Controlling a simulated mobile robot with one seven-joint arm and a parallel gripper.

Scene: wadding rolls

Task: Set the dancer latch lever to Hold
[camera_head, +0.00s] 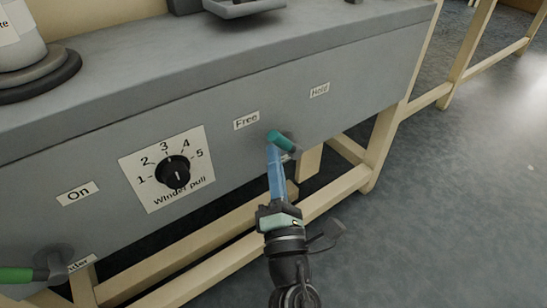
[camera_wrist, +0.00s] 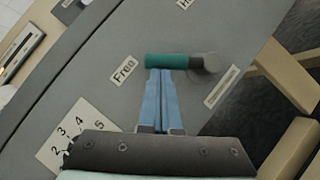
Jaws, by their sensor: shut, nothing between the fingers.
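The dancer latch lever has a teal handle (camera_head: 281,141) and a grey pivot on the front panel of the grey machine. In the wrist view the teal handle (camera_wrist: 166,61) points left from its round pivot (camera_wrist: 206,66), toward the "Free" label (camera_wrist: 124,70). The "Hold" label (camera_head: 319,90) is up and to the right of the lever in the head view. My gripper (camera_head: 273,148) has its blue fingers shut and empty. In the wrist view the fingertips (camera_wrist: 160,71) are right at the lower side of the handle; whether they touch is hard to tell.
A "Winder pull" dial (camera_head: 173,172) is left of the lever. A green-handled lever (camera_head: 25,274) is at the lower left, near the "On" label (camera_head: 77,195). Wooden beams (camera_head: 335,190) run below the panel. The floor at right is clear.

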